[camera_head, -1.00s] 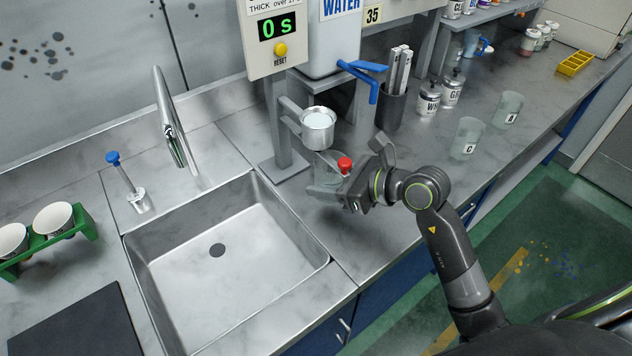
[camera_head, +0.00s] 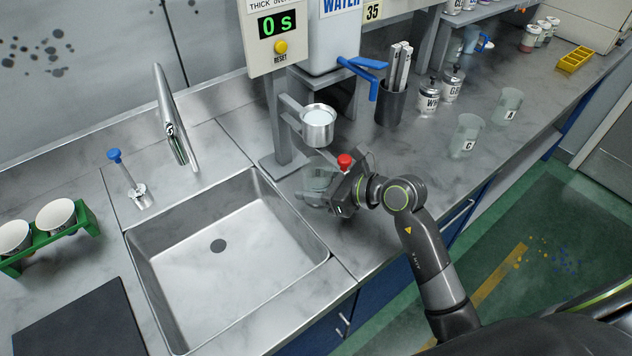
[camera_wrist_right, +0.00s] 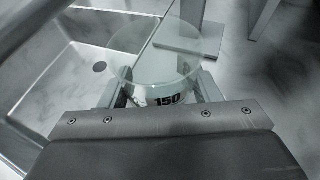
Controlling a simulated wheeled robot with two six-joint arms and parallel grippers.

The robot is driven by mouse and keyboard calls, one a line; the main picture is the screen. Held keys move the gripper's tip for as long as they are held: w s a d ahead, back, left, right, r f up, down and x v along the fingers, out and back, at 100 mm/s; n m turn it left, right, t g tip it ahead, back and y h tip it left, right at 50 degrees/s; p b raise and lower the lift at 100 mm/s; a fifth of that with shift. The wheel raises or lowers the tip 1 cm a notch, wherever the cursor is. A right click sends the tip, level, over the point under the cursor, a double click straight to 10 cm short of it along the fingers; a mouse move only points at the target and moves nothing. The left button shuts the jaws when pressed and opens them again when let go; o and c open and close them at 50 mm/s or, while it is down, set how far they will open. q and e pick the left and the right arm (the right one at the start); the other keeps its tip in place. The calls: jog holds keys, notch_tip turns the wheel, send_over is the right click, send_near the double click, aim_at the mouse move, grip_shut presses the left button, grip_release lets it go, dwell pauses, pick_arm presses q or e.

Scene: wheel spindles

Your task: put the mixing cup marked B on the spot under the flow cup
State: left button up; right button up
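A clear mixing cup (camera_head: 318,182) is between the fingers of my right gripper (camera_head: 330,192), low over the counter, left of the wrist. It also shows in the right wrist view (camera_wrist_right: 155,68), with a "150" mark and one finger along each side; no letter can be read. The metal flow cup (camera_head: 318,128) sits in its stand, above and close to the held cup. The spot under it cannot be made out. Whether the held cup touches the counter cannot be told. Clear cups marked C (camera_head: 466,136) and A (camera_head: 507,106) stand to the right. My left gripper is out of view.
The stand's post and base (camera_head: 284,160) are close behind the held cup. The sink (camera_head: 225,270) opens just left of it. A timer (camera_head: 275,32) reads 0 s. A black holder (camera_head: 390,105) and two labelled jars stand behind right. The counter before cup C is clear.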

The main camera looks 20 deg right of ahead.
jog(key=o, duration=0.3)
jog(key=shift+r, duration=0.1)
jog(key=shift+r, duration=0.15)
jog(key=v, duration=1)
jog(key=shift+s+d, duration=0.1)
jog(key=shift+d, duration=0.1)
jog(key=shift+v, duration=0.75)
